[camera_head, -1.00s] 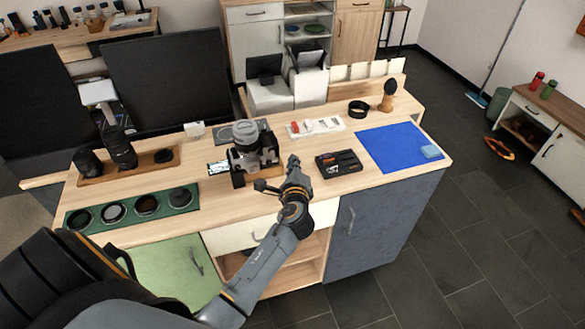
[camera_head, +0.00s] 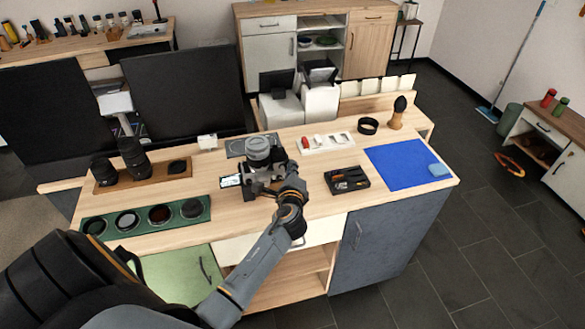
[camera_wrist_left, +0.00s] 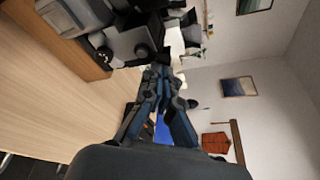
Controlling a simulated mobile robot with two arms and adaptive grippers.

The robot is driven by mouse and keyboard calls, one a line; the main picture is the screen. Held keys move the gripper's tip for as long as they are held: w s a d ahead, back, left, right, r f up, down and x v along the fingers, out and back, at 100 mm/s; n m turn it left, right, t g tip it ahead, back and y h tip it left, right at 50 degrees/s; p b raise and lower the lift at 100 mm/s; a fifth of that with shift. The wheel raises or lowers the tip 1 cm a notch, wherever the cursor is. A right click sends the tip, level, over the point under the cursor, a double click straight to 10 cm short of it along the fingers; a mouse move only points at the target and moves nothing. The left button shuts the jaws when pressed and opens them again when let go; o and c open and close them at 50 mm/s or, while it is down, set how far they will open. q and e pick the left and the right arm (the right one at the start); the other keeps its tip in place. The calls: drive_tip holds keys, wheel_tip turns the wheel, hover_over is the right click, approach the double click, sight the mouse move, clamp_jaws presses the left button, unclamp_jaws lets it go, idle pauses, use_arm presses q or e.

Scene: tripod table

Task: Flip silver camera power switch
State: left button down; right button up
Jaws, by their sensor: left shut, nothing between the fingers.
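The silver camera (camera_head: 259,149) stands on the wooden table, with its lens pointing up in the head view. In the left wrist view its body (camera_wrist_left: 128,44) fills the upper left, with round dials on the side facing me. My left gripper (camera_head: 270,187) is at the camera's front right side in the head view. In the left wrist view the gripper (camera_wrist_left: 160,78) is shut and empty, its tips close to the camera. I cannot tell whether they touch it. The power switch is too small to make out. My right gripper is not in view.
A black tray (camera_head: 346,187) and a blue mat (camera_head: 385,158) lie to the right. A green filter tray (camera_head: 142,230) and a wooden tray with lenses (camera_head: 112,186) are on the left. A white tray (camera_head: 311,149) with small items lies behind.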

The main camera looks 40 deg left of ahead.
use_arm(q)
drive_tip(key=shift+n+b, duration=0.3)
drive_tip(key=shift+b, duration=0.15)
drive_tip(key=shift+s+a+n+t+b, duration=0.1)
drive_tip(key=shift+n+t+b, duration=0.2)
drive_tip(key=shift+b, duration=0.15)
drive_tip(key=n+b, duration=0.2)
drive_tip(key=b, duration=0.1)
drive_tip(key=n+t+b, duration=0.1)
drive_tip(key=n+b, duration=0.1)
drive_tip(key=b, duration=0.1)
drive_tip(key=r+n+t+b, duration=0.1)
drive_tip(key=b, duration=0.2)
drive_tip(key=shift+s+a+n+y+b, duration=0.25)
drive_tip(key=shift+n+y+b, duration=0.05)
drive_tip(key=shift+n+b, duration=0.1)
